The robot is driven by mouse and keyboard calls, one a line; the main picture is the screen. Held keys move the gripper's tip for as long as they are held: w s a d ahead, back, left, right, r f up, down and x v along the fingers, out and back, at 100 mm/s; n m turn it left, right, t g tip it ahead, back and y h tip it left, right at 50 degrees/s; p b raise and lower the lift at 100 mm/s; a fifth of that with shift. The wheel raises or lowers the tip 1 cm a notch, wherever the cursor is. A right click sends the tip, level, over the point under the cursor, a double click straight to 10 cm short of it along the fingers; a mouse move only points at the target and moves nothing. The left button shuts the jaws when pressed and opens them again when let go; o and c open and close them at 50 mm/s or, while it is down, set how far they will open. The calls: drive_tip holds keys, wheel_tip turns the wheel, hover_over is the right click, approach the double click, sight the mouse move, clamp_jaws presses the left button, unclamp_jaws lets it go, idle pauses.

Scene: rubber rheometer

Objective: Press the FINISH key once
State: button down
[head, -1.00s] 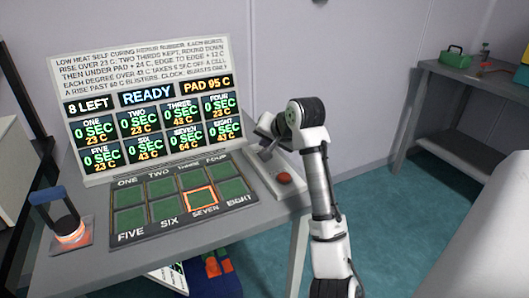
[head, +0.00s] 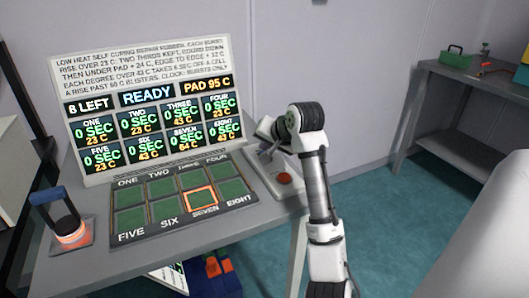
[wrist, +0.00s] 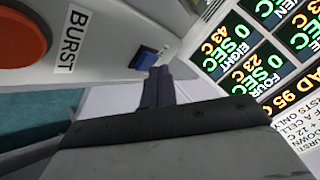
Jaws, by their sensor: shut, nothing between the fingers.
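In the wrist view a blue key (wrist: 146,58) sits on the grey control strip (wrist: 120,20), beyond a round orange-red button (wrist: 22,38) labelled BURST. A small label by the blue key is too small and angled to read, so I cannot confirm that it says FINISH. My gripper (wrist: 158,74) is shut and empty, with its dark fingertips close beside the blue key. I cannot tell whether they touch it. In the head view my gripper (head: 265,150) is over the far end of the strip, where the blue key cannot be made out.
The display board (head: 235,95) stands behind the strip and reads READY, 8 LEFT, PAD 95 C. The panel of green cells (head: 165,212) lies left of the strip, SEVEN outlined in orange. A blue-handled tool (head: 68,225) stands at the table's left. A grey bench (head: 440,75) is far right.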

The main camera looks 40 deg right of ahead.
drive_tip(key=shift+f, duration=0.75)
idle(0.8)
drive_tip(key=shift+r, duration=0.1)
drive_tip(key=shift+r+p, duration=0.95)
drive_tip(key=shift+p, duration=0.1)
wheel_tip(320, 180, up, 5)
drive_tip(key=p, duration=0.5)
drive_tip(key=shift+r, duration=0.1)
idle(0.4)
